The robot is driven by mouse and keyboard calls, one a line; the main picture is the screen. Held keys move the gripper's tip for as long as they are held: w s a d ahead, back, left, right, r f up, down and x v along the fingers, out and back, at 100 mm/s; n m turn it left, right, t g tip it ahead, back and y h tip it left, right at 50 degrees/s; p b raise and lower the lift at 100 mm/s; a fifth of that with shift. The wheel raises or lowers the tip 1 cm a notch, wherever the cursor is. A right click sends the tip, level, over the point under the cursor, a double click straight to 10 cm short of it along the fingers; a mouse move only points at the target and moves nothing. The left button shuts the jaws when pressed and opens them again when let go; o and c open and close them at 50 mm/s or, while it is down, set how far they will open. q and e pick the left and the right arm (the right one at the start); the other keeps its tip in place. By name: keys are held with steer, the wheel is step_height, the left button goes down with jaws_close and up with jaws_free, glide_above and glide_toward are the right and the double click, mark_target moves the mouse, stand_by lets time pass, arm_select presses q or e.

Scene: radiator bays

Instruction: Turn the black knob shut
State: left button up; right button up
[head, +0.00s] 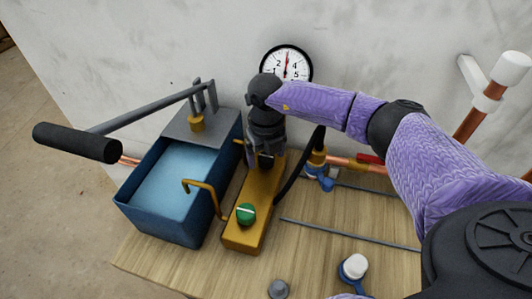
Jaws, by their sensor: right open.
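My right arm comes in from the right, and my right gripper (265,162) points down at the far end of the brass valve block (245,233). The jaws are open. A dark shape shows between the fingers, but I cannot tell whether it is the black knob or whether the fingers touch it. No other black knob is clearly visible; the gripper and wrist cover that end of the block. A green knob (246,214) with a white line sits on the near end of the block. My left gripper is not in view.
Left of the block stands a blue water tank (160,226) with a long lever ending in a black grip (77,143). A round gauge (286,62) is behind my wrist. A black hose, copper pipe (345,163) and white-capped fitting (354,267) are to the right on the wooden board.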

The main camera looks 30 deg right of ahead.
mark_target(266, 156)
step_height(266, 156, up, 10)
steer(key=p, duration=0.2)
steer(key=shift+f, duration=0.15)
